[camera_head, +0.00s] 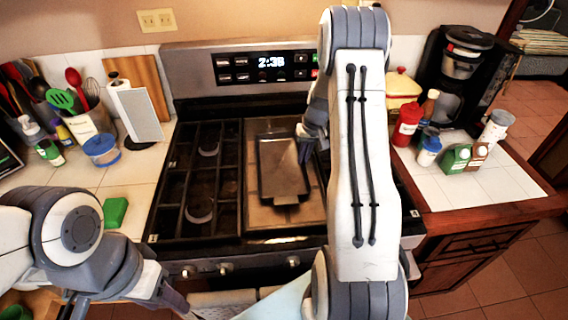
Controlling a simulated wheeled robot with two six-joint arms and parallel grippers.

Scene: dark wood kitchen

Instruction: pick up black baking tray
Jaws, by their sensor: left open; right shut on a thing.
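The black baking tray (280,168) is a dark rectangular pan over the middle griddle of the stove. My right gripper (304,150) is shut on the tray's right edge near its far end. My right arm hides part of the right side of the stove. I cannot tell whether the tray touches the griddle or is raised above it. My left arm is at the lower left, and its gripper (178,305) is low in front of the stove, open and away from the tray. Its fingertips are hard to make out.
The stove's left grates (200,180) are empty. A green sponge (115,212), a blue-lidded container (101,150) and a utensil holder (92,118) are on the left counter. The right counter holds a red bottle (407,124), small bottles and a coffee maker (462,70).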

